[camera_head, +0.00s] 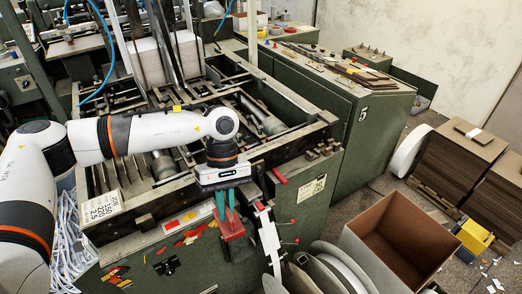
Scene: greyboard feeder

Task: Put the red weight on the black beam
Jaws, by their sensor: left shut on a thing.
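My left gripper (226,212) points down at the front of the green machine, with its teal fingers shut on the red weight (233,230). The weight is a small red block, partly covered by the fingers. A narrow dark bar that may be the black beam (262,196) is just right of the gripper; I cannot tell its full length or whether the weight touches anything below it. My right gripper is not in view.
A white-faced lever part (270,244) stands close to the right of the weight. Red handles (279,176) stick out nearby. An open cardboard box (400,235) and round pale discs (340,265) are at the lower right. A label plate (101,207) is on the machine's left front.

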